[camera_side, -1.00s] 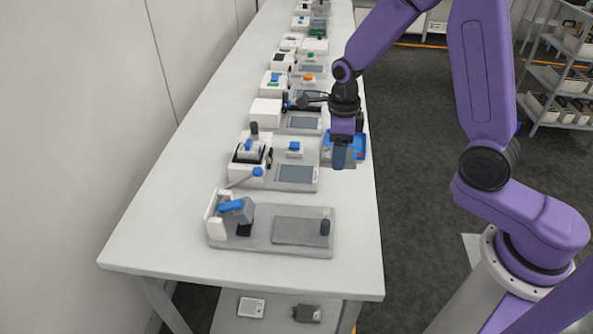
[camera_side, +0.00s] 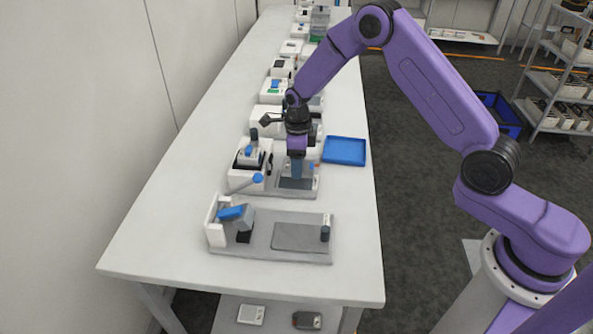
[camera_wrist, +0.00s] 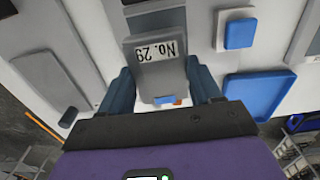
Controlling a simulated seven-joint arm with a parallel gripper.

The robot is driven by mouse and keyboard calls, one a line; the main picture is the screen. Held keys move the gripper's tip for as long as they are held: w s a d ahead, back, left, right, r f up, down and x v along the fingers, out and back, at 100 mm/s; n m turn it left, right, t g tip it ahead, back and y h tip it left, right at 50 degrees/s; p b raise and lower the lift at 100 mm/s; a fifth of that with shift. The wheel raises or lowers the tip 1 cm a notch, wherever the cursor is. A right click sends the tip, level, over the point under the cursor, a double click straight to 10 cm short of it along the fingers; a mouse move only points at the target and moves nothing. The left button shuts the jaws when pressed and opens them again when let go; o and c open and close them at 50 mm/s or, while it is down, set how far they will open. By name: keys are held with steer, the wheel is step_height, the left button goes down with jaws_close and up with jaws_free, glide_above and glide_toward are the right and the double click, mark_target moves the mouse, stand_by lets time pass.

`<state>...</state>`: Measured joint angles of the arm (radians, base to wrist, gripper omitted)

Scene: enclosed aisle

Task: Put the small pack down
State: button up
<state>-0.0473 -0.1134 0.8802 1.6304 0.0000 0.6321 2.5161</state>
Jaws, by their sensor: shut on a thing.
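My gripper (camera_side: 297,178) is low over the middle station on the bench, above the right part of its grey plate (camera_side: 268,191). In the wrist view its two blue fingers (camera_wrist: 160,90) are shut on a small grey pack (camera_wrist: 158,72) labelled "No. 29", with a bit of orange near its lower edge. In the side view the pack is mostly hidden by the fingers. I cannot tell whether it touches the plate. The blue tray (camera_side: 345,151) lies just right of the gripper and looks empty; it also shows in the wrist view (camera_wrist: 258,95).
A nearer station with a grey base (camera_side: 270,252) and blue-topped clamp (camera_side: 234,213) stands in front. The middle station's white device (camera_side: 248,168) with a blue knob is left of the gripper. More stations line the bench behind. The bench's right front is clear.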

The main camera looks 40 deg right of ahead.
steer(key=shift+w+f, duration=0.2)
steer(key=shift+f, duration=1.65)
steer(key=shift+f, duration=0.15)
steer(key=o, duration=1.2)
steer(key=shift+c, duration=0.2)
